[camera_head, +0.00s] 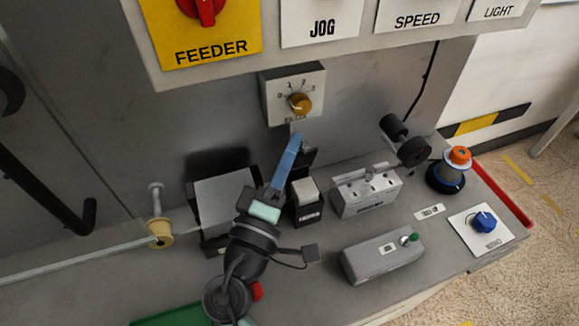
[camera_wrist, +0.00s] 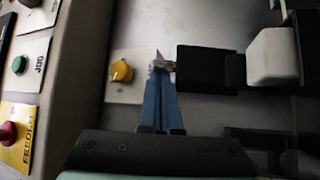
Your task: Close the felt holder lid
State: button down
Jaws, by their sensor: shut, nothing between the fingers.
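The felt holder (camera_head: 308,215) is a small black box with a pale felt block standing out of its top. Its black lid (camera_head: 308,157) stands open at the back of the box. In the wrist view the lid (camera_wrist: 208,68) lies left of the pale felt (camera_wrist: 272,57). My gripper (camera_head: 296,140) has blue fingers, shut and empty, with the tips at the lid's far edge. In the wrist view the fingertips (camera_wrist: 161,68) are beside a small metallic tab at the lid's end; I cannot tell whether they touch.
An orange-brown rotary knob (camera_head: 300,103) is on the panel just behind my fingertips. A grey box with holes (camera_head: 365,195) stands close right of the holder. A black-framed tray (camera_head: 222,195) is to the left. The control panel (camera_head: 350,50) overhangs the bench.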

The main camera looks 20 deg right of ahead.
aim_at(308, 152)
jog(key=shift+s+f+b, duration=0.4)
jog(key=shift+s+b, duration=0.35)
jog(key=shift+b, duration=0.8)
jog(key=shift+s+f+b, duration=0.55)
jog(key=shift+s+b, duration=0.3)
jog(key=shift+b, duration=0.35)
jog(key=shift+s, duration=0.1)
